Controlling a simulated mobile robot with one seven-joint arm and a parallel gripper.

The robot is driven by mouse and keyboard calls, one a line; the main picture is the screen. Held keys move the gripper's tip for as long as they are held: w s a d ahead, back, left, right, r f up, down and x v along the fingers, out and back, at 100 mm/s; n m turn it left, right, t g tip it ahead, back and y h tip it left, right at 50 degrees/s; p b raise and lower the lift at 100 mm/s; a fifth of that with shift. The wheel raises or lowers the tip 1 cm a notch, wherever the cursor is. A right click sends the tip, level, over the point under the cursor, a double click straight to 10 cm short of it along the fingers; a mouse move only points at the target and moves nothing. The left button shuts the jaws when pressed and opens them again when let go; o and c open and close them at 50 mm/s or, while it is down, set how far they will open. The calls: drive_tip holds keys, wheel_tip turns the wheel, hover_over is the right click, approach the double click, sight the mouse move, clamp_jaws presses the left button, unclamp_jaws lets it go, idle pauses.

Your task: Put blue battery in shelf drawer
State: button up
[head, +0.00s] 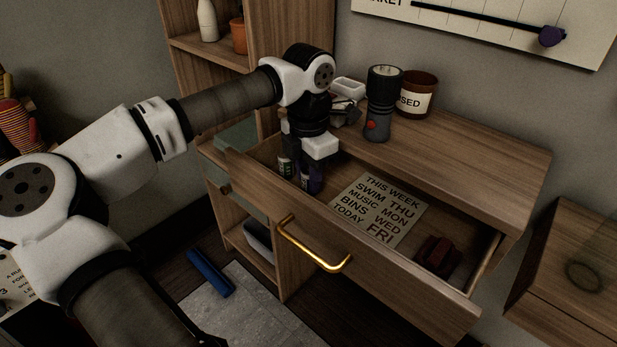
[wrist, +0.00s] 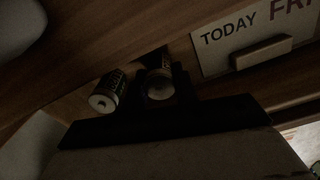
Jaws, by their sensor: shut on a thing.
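The shelf drawer (head: 385,275) is pulled open, with a brass handle on its front. My gripper (head: 311,178) points down inside its left part. It is shut on a dark, bluish-purple battery, the blue battery (head: 312,186), held upright low in the drawer. In the wrist view the held battery's round end (wrist: 160,91) shows between the fingers. Another dark battery (head: 286,164) with a pale band is beside it on the left; it also shows in the wrist view (wrist: 107,93). Whether the held battery touches the drawer floor is hidden.
A lettered card (head: 378,210) and a dark red object (head: 437,256) lie in the drawer. A flashlight (head: 380,105) and a labelled jar (head: 417,95) stand on the top behind. A blue cylinder (head: 208,272) lies on the floor. The drawer's middle has free room.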

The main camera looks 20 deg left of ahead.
drive_tip(key=o, duration=0.6)
drive_tip(key=shift+f, duration=0.15)
drive_tip(key=o, duration=0.5)
drive_tip(key=shift+c, duration=0.2)
wheel_tip(320, 180, up, 12)
drive_tip(key=shift+r+p, duration=0.25)
drive_tip(key=shift+p, duration=0.1)
